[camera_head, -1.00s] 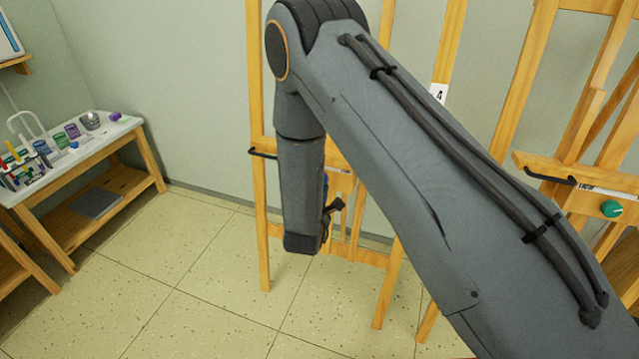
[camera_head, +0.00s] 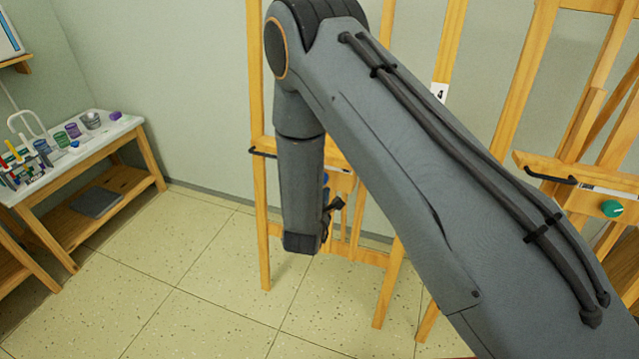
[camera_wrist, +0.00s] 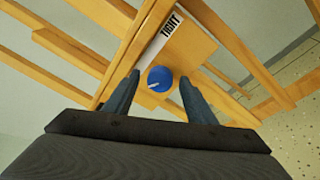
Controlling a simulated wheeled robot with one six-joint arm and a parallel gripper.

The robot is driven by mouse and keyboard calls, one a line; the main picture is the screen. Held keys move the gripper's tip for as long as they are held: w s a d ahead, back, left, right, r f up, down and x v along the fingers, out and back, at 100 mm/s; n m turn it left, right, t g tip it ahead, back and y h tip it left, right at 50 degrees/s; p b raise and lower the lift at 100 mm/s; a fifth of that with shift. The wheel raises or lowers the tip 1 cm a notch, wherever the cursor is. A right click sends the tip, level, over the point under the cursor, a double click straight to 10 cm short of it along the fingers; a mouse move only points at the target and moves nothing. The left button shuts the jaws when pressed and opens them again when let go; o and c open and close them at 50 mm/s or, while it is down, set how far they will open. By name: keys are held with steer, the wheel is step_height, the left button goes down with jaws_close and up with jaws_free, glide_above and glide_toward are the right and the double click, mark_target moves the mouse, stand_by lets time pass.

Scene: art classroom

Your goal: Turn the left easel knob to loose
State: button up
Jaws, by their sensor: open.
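In the wrist view a round blue knob (camera_wrist: 159,79) with a white pointer line sits on the wooden easel panel (camera_wrist: 189,50). Its pointer is turned toward the lower left of that picture. A white label strip beside it reads "TIGHT" (camera_wrist: 171,24). My gripper (camera_wrist: 158,88) is open, with one finger on each side of the knob and a gap showing at both sides. In the head view my arm hides most of the left easel (camera_head: 257,200) and only a sliver of blue shows beside my wrist.
A second easel with a green knob (camera_head: 612,208) and a black handle (camera_head: 551,178) stands at the right. A low wooden bench (camera_head: 130,182) with jars, brushes and a bowl stands at the left wall. The tiled floor between is clear.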

steer(key=b+v, duration=0.1)
steer(key=v, duration=0.6)
steer(key=shift+s, duration=0.2)
steer(key=shift+a+r, duration=0.1)
steer(key=s+d+r+m+g+y, duration=0.2)
steer(key=d+r+m+g+y, duration=0.15)
steer(key=d+m+g, duration=0.55)
steer(key=s+d+r+m+g, duration=0.3)
steer(key=s+d+r+m, duration=0.1)
steer(key=s, duration=0.7)
steer(key=s+d+r+m+g+h, duration=0.1)
steer(key=s+d+r+m+g, duration=0.2)
steer(key=s+d+m, duration=0.4)
steer(key=s+r+m, duration=0.1)
steer(key=s, duration=0.3)
steer(key=shift+s+d+r, duration=0.25)
steer(key=shift+r, duration=0.1)
